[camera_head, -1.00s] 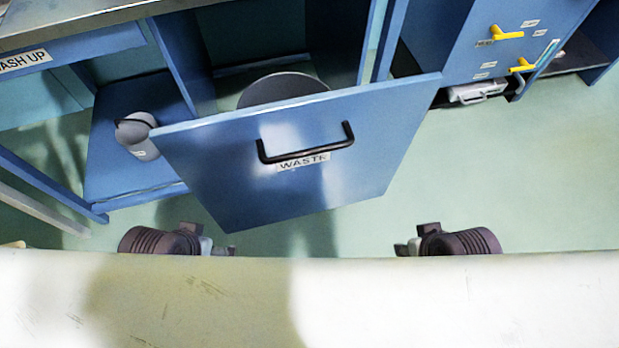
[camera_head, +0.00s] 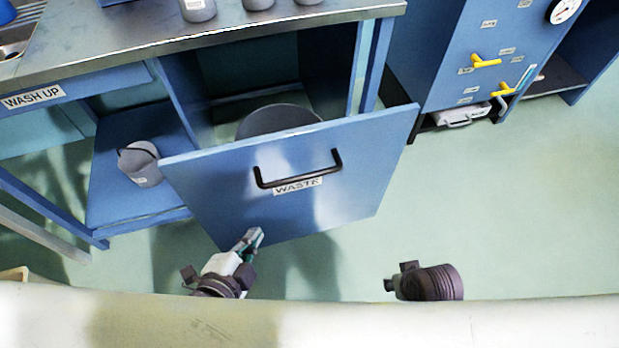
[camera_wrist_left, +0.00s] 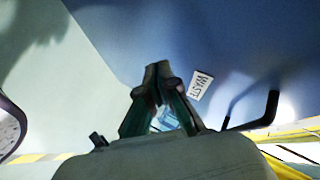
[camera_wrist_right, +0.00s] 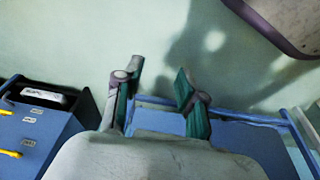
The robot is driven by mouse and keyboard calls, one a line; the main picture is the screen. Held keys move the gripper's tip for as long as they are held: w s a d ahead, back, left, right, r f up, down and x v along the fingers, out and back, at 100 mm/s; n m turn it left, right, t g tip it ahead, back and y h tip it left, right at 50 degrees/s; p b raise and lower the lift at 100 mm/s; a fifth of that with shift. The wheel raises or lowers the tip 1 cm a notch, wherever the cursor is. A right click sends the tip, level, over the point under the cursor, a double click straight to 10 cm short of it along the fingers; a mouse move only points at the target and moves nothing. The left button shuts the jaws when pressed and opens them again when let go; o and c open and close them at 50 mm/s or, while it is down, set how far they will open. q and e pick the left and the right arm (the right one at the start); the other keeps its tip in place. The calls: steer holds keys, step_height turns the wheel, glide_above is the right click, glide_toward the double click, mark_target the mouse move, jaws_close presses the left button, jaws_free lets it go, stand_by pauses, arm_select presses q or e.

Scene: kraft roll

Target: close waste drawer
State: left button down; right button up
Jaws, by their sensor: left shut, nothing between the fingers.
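The blue waste drawer (camera_head: 300,205) stands pulled out from under the steel counter. Its front has a black bar handle (camera_head: 298,172) and a WASTE label. A round grey bin (camera_head: 278,121) shows behind the front. My left gripper (camera_head: 254,236) is shut and empty, near the lower left edge of the drawer front and below the handle. In the left wrist view the left gripper (camera_wrist_left: 158,75) points along the blue front, with the label and handle to its right. My right gripper (camera_wrist_right: 158,72) is open and empty over the floor; its fingers are hidden in the head view.
The steel counter (camera_head: 130,32) carries several grey containers. A grey pail (camera_head: 143,163) stands on the low shelf left of the drawer. A blue cabinet with yellow handles (camera_head: 487,62) is at the right. Green floor right of the drawer is free.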

arm_select(q)
steer(key=s+d+r+m+t+h+p, duration=0.2)
steer(key=s+d+r+m+t+h, duration=0.15)
steer(key=d+r+m, duration=0.35)
steer(key=m+h+b, duration=0.1)
steer(key=b, duration=0.1)
glide_toward(315, 166)
steer(key=x, duration=0.3)
steer(key=d+x, duration=0.1)
steer(key=x, duration=0.1)
steer(key=shift+s, duration=0.15)
steer(key=shift+w+a, duration=0.2)
steer(key=shift+w, duration=0.45)
arm_select(e)
steer(key=shift+s+d+r, duration=0.2)
steer(key=shift+s, duration=0.35)
